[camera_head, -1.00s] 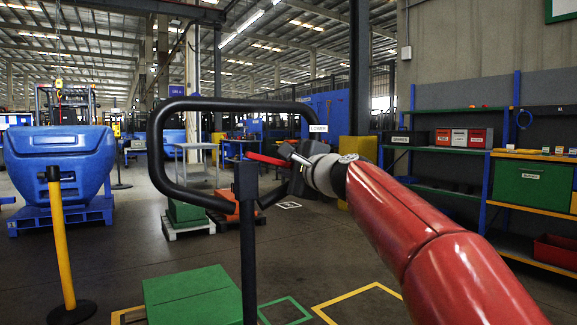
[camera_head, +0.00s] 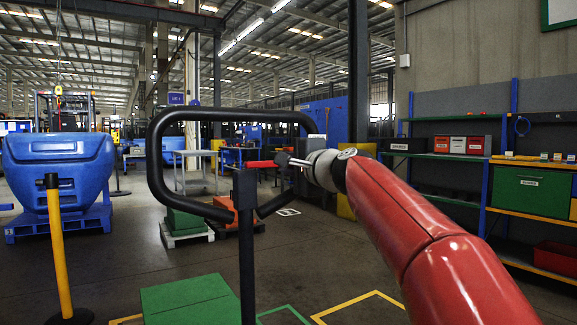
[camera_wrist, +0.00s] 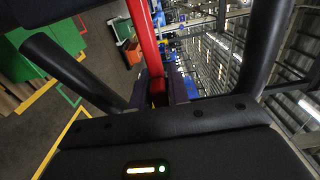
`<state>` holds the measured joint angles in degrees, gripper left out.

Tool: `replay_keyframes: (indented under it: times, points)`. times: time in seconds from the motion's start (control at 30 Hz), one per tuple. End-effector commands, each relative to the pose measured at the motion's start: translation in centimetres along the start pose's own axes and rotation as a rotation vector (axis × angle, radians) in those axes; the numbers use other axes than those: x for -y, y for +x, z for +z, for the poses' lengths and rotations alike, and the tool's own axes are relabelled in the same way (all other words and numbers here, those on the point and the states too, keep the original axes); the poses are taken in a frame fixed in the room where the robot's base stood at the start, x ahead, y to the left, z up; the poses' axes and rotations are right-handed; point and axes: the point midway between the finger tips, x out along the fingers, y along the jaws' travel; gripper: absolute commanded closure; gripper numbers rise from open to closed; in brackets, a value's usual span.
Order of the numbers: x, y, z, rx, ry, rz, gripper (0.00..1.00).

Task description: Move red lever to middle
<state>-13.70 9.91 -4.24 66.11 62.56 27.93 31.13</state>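The red lever (camera_head: 262,164) is a thin red bar in the head view, running nearly level to the right from the top of a black post (camera_head: 246,230). My gripper (camera_head: 287,161) is at its right end, inside the black loop-shaped frame (camera_head: 220,114). In the wrist view, the red lever (camera_wrist: 145,40) comes down from the top edge to between my dark fingertips (camera_wrist: 160,92). My gripper appears shut on the lever. The fingertips' contact is small and dark. The lever's pivot is hidden.
A yellow post (camera_head: 58,245) and a blue tub (camera_head: 60,165) stand at left. Shelves (camera_head: 450,157) with bins line the right wall. The black frame bars run close around my gripper.

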Motion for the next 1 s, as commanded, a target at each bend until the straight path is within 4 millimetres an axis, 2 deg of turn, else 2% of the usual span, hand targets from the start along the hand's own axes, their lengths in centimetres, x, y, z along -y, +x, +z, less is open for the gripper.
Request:
replay_keyframes:
  times: [0.37, 0.7, 0.83, 1.0]
  points:
    - [0.0, -0.6, 0.0, -0.001, 0.001, -0.002, 0.78]
    - [-0.1, -6.0, 0.0, -0.002, 0.000, -0.002, 0.78]
    - [-0.1, -7.3, 0.0, -0.001, 0.000, -0.002, 0.78]
    - [-0.1, -7.8, 0.0, 0.000, 0.001, 0.000, 0.78]
